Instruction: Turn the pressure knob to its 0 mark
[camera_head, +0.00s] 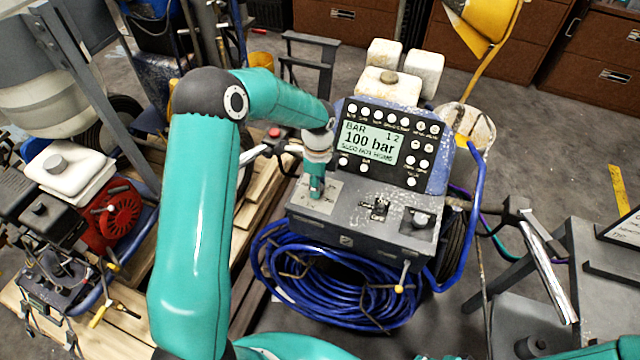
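The gripper covers the middle of this plate, so a knob there is hidden, and I cannot tell whether the fingers touch one. The fingers are too small and overlapped to tell open from shut. My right gripper is out of view.
A small switch (376,208) sits mid-box. A coiled blue hose (345,305) hangs below, and a blue tube handle (474,200) rises at the right. Wooden pallets (128,335) and a red engine (118,211) are at left. A grey table (585,255) stands at right.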

